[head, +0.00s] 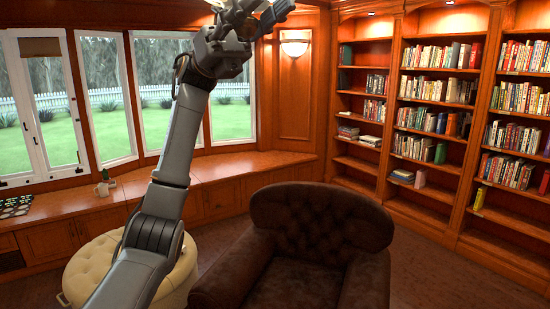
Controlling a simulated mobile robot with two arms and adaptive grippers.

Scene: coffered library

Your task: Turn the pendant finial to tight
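My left arm reaches up from the bottom left of the head view. My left gripper (268,14) is at the top edge, in front of the wood panel and window corner. Its upper part is cut off by the frame, so I cannot tell whether it is open or shut, or whether it touches anything. I cannot make out the pendant or its finial; either may be above the frame or hidden behind the gripper. My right gripper is not in view.
A brown tufted armchair (315,235) stands in front, with a cream tufted ottoman (88,268) to its left. A wooden window bench (225,168) runs behind them, with a small potted plant (104,184). A lit wall sconce (295,46) hangs behind; bookshelves (432,90) fill the right.

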